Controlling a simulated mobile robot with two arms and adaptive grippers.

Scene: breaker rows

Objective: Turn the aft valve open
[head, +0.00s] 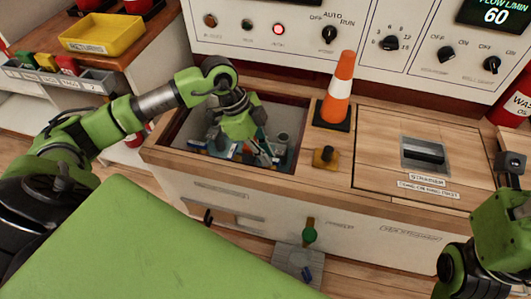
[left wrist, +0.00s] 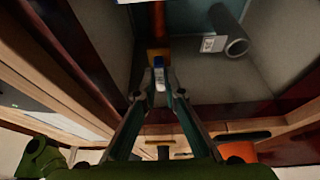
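My left gripper (head: 262,155) reaches down into an open bay (head: 176,134) in the wooden counter. In the left wrist view its fingers (left wrist: 160,85) close in on both sides of a small blue handle (left wrist: 158,66) with a pale lower part. The handle sits at a brass-coloured fitting (left wrist: 158,55) below an orange-red pipe (left wrist: 158,20). The fingers look shut on the handle, though contact is hard to see. No readable label shows whether this is the aft valve. My right arm (head: 500,222) is at the lower right; its fingertips are not clear.
An orange-and-white cone (head: 340,85) stands right of the bay, behind a small yellow-brown block (head: 325,157). A wooden cover with a black handle (head: 423,151) lies further right. A grey pipe (left wrist: 233,38) stands in the bay. A control panel (head: 270,15) rises behind the counter.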

